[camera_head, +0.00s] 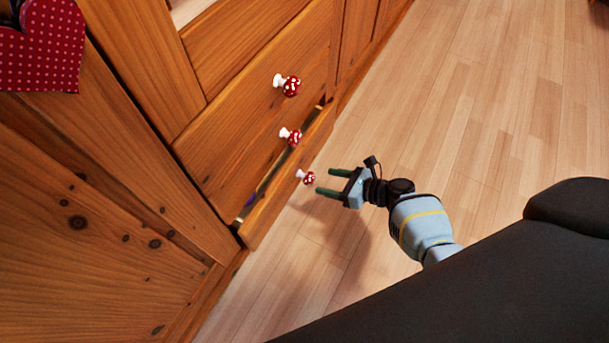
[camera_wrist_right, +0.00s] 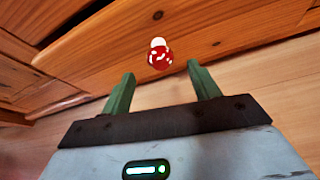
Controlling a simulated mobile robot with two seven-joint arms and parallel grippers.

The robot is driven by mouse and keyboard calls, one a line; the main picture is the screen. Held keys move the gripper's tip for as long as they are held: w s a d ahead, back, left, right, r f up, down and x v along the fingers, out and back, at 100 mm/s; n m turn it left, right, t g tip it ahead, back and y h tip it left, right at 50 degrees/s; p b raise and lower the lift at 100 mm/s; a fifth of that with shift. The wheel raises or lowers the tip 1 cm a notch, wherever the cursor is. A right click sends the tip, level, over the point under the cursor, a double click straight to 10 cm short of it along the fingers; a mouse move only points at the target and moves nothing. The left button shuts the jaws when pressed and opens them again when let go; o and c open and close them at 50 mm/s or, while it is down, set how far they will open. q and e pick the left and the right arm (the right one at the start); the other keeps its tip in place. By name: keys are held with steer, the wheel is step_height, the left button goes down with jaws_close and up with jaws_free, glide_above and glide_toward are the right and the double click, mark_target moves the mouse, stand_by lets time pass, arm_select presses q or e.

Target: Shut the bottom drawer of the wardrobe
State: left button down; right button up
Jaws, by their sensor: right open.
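The wooden wardrobe (camera_head: 260,40) stands at the left in the head view. Its bottom drawer (camera_head: 290,185) is pulled out a little, with a dark gap along its top edge. The drawer front (camera_wrist_right: 250,30) also shows in the right wrist view. Its red-and-white mushroom knob (camera_head: 308,178) also shows in the right wrist view (camera_wrist_right: 160,58). My right gripper (camera_head: 324,181) is open and empty, its green fingers pointing at the drawer. In the right wrist view the knob appears ahead of and between the fingertips (camera_wrist_right: 160,78), apart from them. My left gripper is not in view.
Two more drawers with mushroom knobs (camera_head: 290,86) (camera_head: 291,136) sit above and look shut. A red dotted heart (camera_head: 42,45) hangs at the upper left. The plank floor (camera_head: 480,110) to the right is clear.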

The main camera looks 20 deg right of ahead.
mark_target(313, 179)
steer(key=b+x, duration=0.3)
steer(key=x, duration=0.3)
steer(key=shift+w+a+f+b, duration=0.15)
steer(key=shift+a+f+b, duration=0.05)
steer(key=shift+b, duration=0.2)
steer(key=shift+w+a+f, duration=0.1)
steer(key=shift+w+a, duration=0.2)
steer(key=shift+w, duration=0.05)
steer(key=c, duration=1.3)
steer(key=shift+a, duration=0.1)
jaws_close()
